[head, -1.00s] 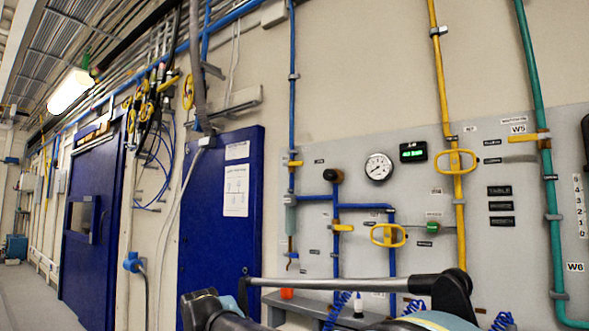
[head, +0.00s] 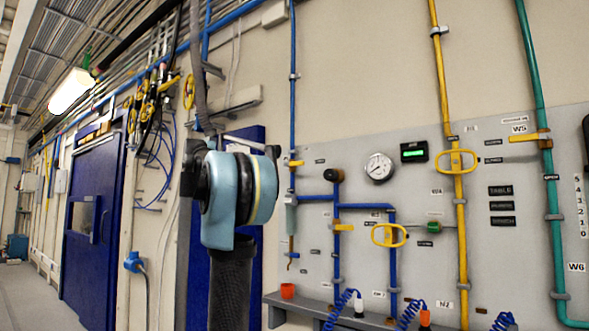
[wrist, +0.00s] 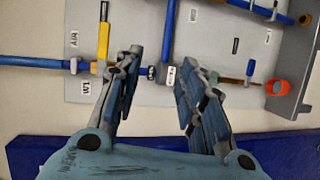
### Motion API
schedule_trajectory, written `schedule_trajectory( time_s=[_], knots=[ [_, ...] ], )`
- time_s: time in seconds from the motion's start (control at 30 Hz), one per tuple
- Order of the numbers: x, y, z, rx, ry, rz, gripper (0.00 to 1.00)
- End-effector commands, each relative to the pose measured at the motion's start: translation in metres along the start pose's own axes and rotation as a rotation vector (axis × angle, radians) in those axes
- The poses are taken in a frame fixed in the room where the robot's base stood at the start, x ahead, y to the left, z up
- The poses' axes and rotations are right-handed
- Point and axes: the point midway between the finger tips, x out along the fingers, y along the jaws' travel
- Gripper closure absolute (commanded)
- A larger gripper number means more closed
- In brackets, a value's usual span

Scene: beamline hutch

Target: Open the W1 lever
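The W1 lever (head: 296,163) is a small yellow handle on the left blue vertical pipe (head: 292,100) in the head view. It points right, crosswise to the pipe. In the wrist view, which is turned sideways, the yellow lever (wrist: 103,40) stands crosswise to the blue pipe (wrist: 30,62), above a label reading W1 (wrist: 87,88). My gripper (wrist: 160,65) is open, with nothing between its fingers. Its left finger is just right of the lever in the picture, apparently apart from it; the depth gap is unclear. My fingers cannot be made out in the head view.
Other yellow levers are nearby, including one on the second blue pipe (head: 343,228) and a yellow loop handle (head: 388,235). An orange cup (head: 288,291) sits on a grey shelf (head: 315,307) below. A blue door (head: 250,250) stands left of the panel.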

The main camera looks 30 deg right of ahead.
Motion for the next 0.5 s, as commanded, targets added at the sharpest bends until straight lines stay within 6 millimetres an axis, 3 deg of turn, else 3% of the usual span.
schedule_trajectory(
  time_s=[0.1,0.2,0.5],
  knots=[
    [0.0,0.043,-0.019,-0.004,-0.011,0.094,0.63],
    [-0.002,0.064,-0.029,-0.007,-0.016,0.145,0.63],
    [0.012,0.08,-0.033,-0.008,-0.022,0.178,0.63]
  ],
)
